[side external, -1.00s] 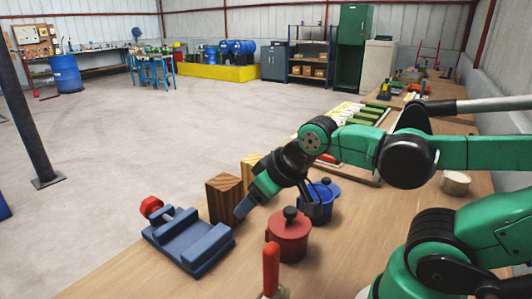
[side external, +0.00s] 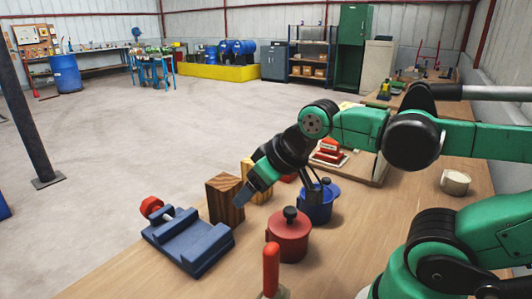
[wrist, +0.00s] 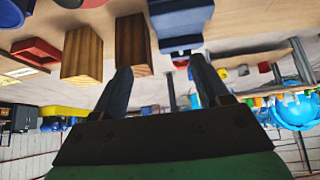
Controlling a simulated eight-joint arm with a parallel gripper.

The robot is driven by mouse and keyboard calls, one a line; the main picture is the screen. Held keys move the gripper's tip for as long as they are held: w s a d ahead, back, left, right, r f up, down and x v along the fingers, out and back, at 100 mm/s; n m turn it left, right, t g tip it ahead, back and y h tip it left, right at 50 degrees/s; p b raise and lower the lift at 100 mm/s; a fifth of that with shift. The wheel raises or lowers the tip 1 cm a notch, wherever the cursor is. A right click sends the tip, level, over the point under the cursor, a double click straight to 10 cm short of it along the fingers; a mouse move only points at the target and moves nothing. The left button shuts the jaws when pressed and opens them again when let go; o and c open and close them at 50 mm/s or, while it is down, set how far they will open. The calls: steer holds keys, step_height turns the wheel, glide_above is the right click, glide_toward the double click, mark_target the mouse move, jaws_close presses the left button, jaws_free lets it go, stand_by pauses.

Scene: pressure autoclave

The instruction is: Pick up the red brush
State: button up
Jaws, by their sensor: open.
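I cannot tell for certain which red thing is the brush. An upright red handle (side external: 271,270) stands at the front edge of the side view, its lower end cut off by the frame. A red and white object (side external: 329,151) lies farther back, below my forearm. A low red piece (wrist: 37,50) shows beside the light wooden block in the wrist view. My gripper (side external: 280,193) is open and empty above the table, near the wooden blocks and the blue pot. It also shows in the wrist view (wrist: 160,72).
A dark wooden block (side external: 224,199) and a light one (side external: 254,168) stand near my gripper. A blue pot (side external: 316,207), a lidded red pot (side external: 289,240) and a blue vise-like fixture (side external: 190,240) are close by. The tabletop (side external: 370,235) is clear right of the pots.

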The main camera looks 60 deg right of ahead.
step_height(320, 180, up, 6)
steer(key=g, duration=0.6)
glide_above(272, 247)
steer(key=shift+s, duration=0.25)
step_height(272, 247, down, 4)
steer(key=shift+f, duration=0.15)
steer(key=shift+w+f, duration=0.2)
steer(key=shift+f, duration=1.4)
steer(key=shift+w+f, duration=0.2)
steer(key=shift+f, duration=1.35)
jaws_close()
